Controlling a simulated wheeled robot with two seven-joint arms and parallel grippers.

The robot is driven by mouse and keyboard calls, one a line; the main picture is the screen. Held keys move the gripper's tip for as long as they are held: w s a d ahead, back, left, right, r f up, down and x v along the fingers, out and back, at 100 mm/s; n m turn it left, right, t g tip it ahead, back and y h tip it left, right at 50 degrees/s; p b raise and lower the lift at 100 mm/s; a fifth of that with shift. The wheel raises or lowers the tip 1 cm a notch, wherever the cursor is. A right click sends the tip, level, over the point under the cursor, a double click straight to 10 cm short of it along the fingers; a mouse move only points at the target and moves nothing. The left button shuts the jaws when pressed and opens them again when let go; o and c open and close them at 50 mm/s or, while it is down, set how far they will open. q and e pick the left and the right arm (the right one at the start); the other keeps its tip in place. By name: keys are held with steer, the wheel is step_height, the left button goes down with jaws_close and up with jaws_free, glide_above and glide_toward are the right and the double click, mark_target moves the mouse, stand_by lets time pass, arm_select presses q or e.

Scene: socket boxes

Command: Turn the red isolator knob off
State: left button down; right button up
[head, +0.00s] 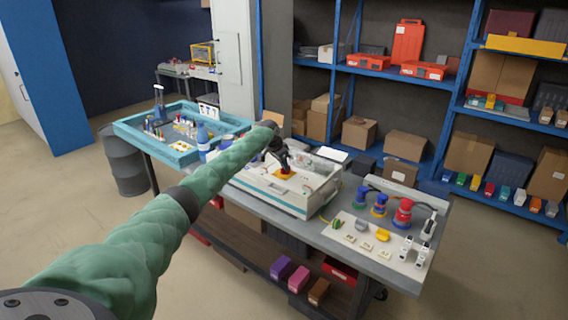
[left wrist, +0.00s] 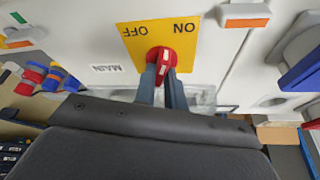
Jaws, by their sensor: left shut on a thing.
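The red isolator knob (left wrist: 162,58) sits on a yellow plate (left wrist: 140,34) marked ON and OFF, which reads upside down in the left wrist view. OFF is on the left there and ON on the right. The knob's white-marked grip stands nearly upright in that view, its top leaning slightly right. My left gripper (left wrist: 163,88) is shut on the knob, one finger on each side. In the head view the yellow plate (head: 284,176) lies on top of the white box (head: 297,199), with my left gripper (head: 282,167) over it, hiding the knob. My right gripper is not in view.
The box stands on a grey bench (head: 395,272). Blue and red plugs (head: 403,212) stand on a pale panel to its right. A teal tray (head: 150,147) with small parts is at the left, beside a blue-white bottle (head: 203,137). Blue shelves (head: 400,78) stand behind.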

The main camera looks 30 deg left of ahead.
arm_select(q)
steer(key=shift+d+r+n+y+p, duration=0.15)
steer(key=shift+n+y+p, duration=0.25)
steer(key=shift+n, duration=0.6)
steer(key=n+y+p, duration=0.1)
steer(key=n+p, duration=0.1)
steer(key=n, duration=0.1)
steer(key=n+y+p, duration=0.1)
steer(key=n, duration=0.3)
steer(key=shift+d+y+p, duration=0.15)
steer(key=shift+y+p, duration=0.15)
steer(key=shift+p, duration=0.1)
steer(key=n+y, duration=0.1)
steer(key=n, duration=0.2)
steer(key=shift+p, duration=0.4)
steer(key=shift+n, duration=0.5)
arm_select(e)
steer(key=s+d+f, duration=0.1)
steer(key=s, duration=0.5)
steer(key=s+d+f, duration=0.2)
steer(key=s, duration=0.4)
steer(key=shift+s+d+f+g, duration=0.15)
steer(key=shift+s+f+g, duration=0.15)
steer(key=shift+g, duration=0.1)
arm_select(q)
steer(key=shift+g, duration=0.3)
